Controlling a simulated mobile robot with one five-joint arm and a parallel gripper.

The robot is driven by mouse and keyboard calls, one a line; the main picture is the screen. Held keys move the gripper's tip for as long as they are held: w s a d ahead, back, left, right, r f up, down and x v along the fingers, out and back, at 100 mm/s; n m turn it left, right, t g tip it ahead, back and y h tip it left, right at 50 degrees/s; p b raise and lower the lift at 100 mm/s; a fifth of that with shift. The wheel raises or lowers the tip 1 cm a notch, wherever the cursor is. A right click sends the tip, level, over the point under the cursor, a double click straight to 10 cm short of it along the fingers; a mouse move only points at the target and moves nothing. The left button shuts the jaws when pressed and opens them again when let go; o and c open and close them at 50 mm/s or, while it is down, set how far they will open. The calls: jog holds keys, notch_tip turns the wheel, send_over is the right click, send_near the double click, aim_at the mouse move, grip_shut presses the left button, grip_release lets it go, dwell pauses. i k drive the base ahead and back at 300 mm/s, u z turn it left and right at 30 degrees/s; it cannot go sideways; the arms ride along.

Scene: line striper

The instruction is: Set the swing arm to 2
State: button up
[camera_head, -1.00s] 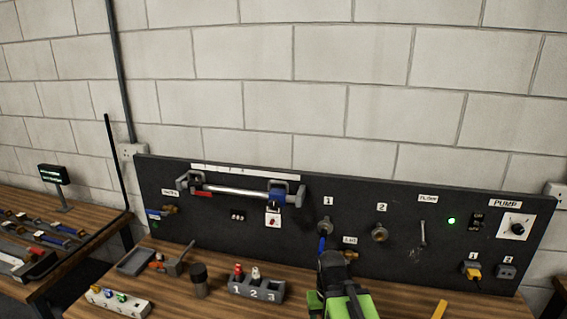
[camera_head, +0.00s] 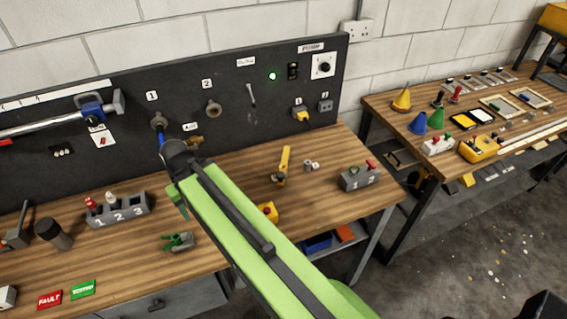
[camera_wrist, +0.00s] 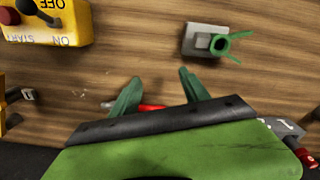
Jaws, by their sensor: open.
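The dark panel (camera_head: 120,85) carries a fitting marked 1 (camera_head: 158,121) with a blue piece (camera_head: 161,139) hanging below it, and a fitting marked 2 (camera_head: 213,109) to its right. The blue piece may be the swing arm, but I cannot tell for certain; my arm hides part of that area. My gripper (camera_wrist: 159,88) is open and empty above the wooden bench, fingers pointing down. In the head view it is mostly hidden behind my green arm. A red item (camera_wrist: 150,107) shows between the fingers, seemingly on the bench below.
A yellow switch box (camera_wrist: 45,20) and a grey-based green clip (camera_wrist: 207,40) lie near my gripper. The 1-2-3 block (camera_head: 118,212), a yellow-handled tool (camera_head: 283,165) and a grey 1-2 block (camera_head: 360,178) also stand on the bench. Another bench (camera_head: 400,140) stands at right.

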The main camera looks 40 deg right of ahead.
aim_at(280, 175)
jog(key=z, duration=0.1)
jog(key=k, duration=1)
jog(key=u, duration=1.15)
jog(key=i, duration=1)
